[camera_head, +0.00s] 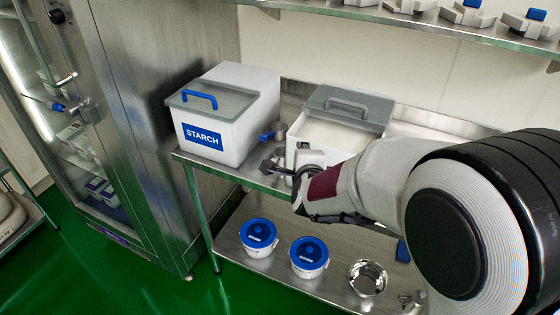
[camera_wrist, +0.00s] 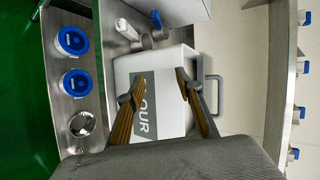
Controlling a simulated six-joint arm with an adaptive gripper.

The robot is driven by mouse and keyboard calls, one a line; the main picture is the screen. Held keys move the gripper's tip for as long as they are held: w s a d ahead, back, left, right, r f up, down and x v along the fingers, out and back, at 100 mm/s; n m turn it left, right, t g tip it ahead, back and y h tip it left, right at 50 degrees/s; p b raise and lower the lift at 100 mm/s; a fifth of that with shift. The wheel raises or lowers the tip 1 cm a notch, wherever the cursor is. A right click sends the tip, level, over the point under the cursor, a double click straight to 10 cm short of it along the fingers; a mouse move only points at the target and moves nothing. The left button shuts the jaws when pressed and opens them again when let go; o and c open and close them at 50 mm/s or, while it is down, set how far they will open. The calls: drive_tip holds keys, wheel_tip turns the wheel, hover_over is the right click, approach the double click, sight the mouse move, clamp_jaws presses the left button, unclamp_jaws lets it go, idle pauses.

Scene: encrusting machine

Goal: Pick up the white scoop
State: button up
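A scoop with a white handle (camera_wrist: 127,29) lies on the upper steel shelf between the two bins, near the shelf's front edge in the wrist view. Its grey head lies toward the flour bin. In the head view this front scoop (camera_head: 273,165) shows small and dark, close to my gripper. A second scoop with a blue handle (camera_head: 267,136) lies behind it; it also shows in the wrist view (camera_wrist: 156,18). My gripper (camera_wrist: 160,74) is open and empty, its fingers spread in front of the flour bin. In the head view my arm hides most of that bin's front.
The STARCH bin (camera_head: 217,147) stands left of the scoops, the flour bin (camera_wrist: 150,72) right. Two blue-lidded tubs (camera_head: 259,252) and a metal bowl (camera_head: 368,277) stand on the lower shelf. A steel cabinet (camera_head: 150,130) is at left. A wall shelf (camera_head: 400,18) hangs above.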

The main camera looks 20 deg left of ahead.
drive_tip(key=a+f+m+t, duration=0.2)
drive_tip(key=a+f+m, duration=0.2)
drive_tip(key=a+f, duration=0.3)
wheel_tip(320, 180, down, 2)
drive_tip(key=shift+s+f, duration=0.15)
drive_tip(key=shift+s, duration=0.3)
drive_tip(key=shift+w+a, duration=0.15)
drive_tip(key=shift+x, duration=1.2)
drive_tip(key=shift+a, duration=0.1)
drive_tip(key=shift+w+a+f, duration=0.2)
drive_tip(key=shift+w+a, duration=0.9)
drive_tip(key=shift+a, duration=0.2)
drive_tip(key=shift+x, duration=1.05)
